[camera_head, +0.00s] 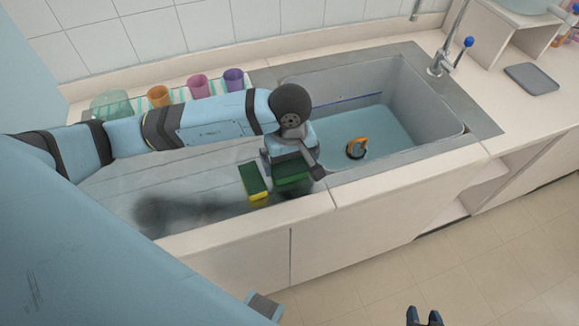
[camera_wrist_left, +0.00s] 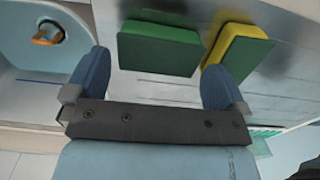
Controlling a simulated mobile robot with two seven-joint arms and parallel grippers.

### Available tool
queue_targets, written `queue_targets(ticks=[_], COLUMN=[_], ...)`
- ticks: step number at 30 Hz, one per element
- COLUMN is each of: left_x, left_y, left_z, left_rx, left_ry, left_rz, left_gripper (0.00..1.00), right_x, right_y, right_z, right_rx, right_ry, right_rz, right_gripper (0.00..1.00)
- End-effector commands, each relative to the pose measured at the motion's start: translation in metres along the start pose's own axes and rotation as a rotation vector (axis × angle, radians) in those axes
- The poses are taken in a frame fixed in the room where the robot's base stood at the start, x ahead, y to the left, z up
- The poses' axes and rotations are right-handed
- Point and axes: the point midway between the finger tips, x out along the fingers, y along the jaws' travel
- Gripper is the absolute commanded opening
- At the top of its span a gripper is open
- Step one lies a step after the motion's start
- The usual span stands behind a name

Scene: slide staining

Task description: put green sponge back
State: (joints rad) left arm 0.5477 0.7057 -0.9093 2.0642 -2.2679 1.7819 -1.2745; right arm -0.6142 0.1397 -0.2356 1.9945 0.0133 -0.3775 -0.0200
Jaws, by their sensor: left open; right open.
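A dark green sponge (camera_head: 293,178) lies on the metal drainboard left of the sink, partly hidden under my left gripper (camera_head: 291,166). In the left wrist view this sponge (camera_wrist_left: 158,47) shows between the two open fingers of the left gripper (camera_wrist_left: 157,65), and they are not closed on it. A second sponge, green with a yellow side (camera_head: 253,181), lies just to its left. In the left wrist view that green and yellow sponge (camera_wrist_left: 243,55) is partly behind the right-hand finger. My right gripper (camera_head: 424,316) is open and empty over the floor at the bottom edge.
The sink (camera_head: 395,125) holds water and a ring-shaped orange and black object (camera_head: 356,147). Several coloured cups, one of them purple (camera_head: 234,79), stand along the back beside a greenish glass bowl (camera_head: 111,105). The faucet (camera_head: 449,55) stands behind the sink. A grey tray (camera_head: 531,77) lies farther right.

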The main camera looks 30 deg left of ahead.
Motion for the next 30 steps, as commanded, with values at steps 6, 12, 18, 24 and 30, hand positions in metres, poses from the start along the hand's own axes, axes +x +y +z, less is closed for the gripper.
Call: queue_targets(ticks=[6,12,18,24,30], left_x=[-0.048,-0.076,-0.085,-0.085,-0.084], left_y=[0.001,0.001,0.0,0.0,0.0], left_z=[-0.001,-0.001,0.0,0.0,0.0], left_rx=[0.001,0.0,0.001,0.0,0.0], left_ry=[0.004,0.002,0.0,0.0,0.0], left_rz=[0.005,0.003,0.001,0.001,0.001], left_gripper=[1.0,1.0,1.0,1.0,1.0], right_x=[0.004,0.004,0.004,0.004,0.004], right_y=[0.0,-0.001,0.0,0.0,0.0], right_z=[0.007,0.004,0.003,0.003,0.004], right_rx=[0.005,0.009,0.011,0.011,0.011], right_ry=[-0.01,-0.005,-0.003,-0.004,-0.005], right_rz=[-0.001,-0.001,-0.001,0.0,0.0], right_gripper=[0.43,0.43,0.43,0.43,0.43])
